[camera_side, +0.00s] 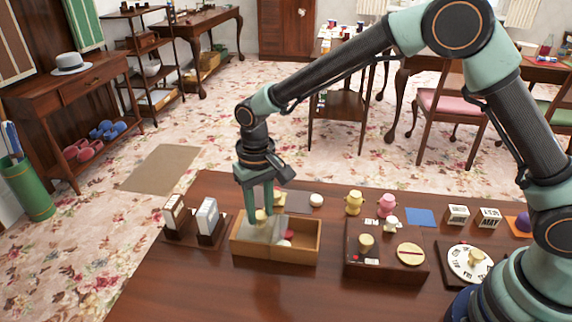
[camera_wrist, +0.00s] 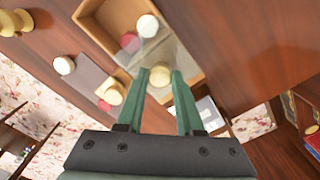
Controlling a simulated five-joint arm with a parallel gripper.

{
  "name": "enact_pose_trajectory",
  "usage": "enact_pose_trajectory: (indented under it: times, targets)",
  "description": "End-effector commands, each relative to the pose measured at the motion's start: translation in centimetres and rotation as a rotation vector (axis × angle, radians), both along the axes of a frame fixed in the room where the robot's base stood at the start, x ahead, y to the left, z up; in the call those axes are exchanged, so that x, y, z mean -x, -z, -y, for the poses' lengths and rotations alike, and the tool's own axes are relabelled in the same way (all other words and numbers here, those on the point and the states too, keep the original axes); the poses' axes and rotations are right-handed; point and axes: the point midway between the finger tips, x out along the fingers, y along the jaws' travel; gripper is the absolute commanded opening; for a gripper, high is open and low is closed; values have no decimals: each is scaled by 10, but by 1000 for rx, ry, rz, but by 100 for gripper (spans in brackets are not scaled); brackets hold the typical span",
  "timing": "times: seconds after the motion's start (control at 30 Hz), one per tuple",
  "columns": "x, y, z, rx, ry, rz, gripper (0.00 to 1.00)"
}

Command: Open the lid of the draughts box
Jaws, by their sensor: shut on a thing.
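The draughts box (camera_side: 305,250) is an open-topped wooden box near the front left of the table. A grey, see-through lid (camera_side: 258,236) with a cream knob lies over its left part, and the right part is uncovered. Red and white draughts show inside. My gripper (camera_side: 262,212) points down over the lid, with its fingers shut on the knob. In the wrist view the knob (camera_wrist: 160,76) sits between the fingertips, and the box (camera_wrist: 112,14) shows its bare floor beside the lid.
Two upright card-like pieces on a dark stand (camera_side: 190,228) are close to the box's left. A dark box with knobs (camera_side: 385,262) stands to its right. Behind lie a grey mat (camera_side: 298,201) and a white disc (camera_side: 316,200). The table's front middle is clear.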

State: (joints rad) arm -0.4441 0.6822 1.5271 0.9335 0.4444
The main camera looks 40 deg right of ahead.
Motion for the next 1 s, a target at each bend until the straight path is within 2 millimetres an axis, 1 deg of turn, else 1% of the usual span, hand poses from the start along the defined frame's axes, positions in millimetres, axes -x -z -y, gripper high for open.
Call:
enact_pose_trajectory:
  times: [0.03, 0.1, 0.4, 0.53, 0.67, 0.9, 1.0]
  targets:
    - [-2, -2, 0, -4, 2, 8, 44]
    - [-2, -2, 0, -3, 2, 7, 66]
    - [-1, -1, 0, -1, 0, 3, 66]
    - [-1, -9, 0, -2, 0, 4, 66]
    - [-1, -29, 0, -3, 0, 7, 66]
    - [-1, -79, 0, -4, 1, 8, 66]
    - [-2, -96, 0, -4, 1, 8, 66]
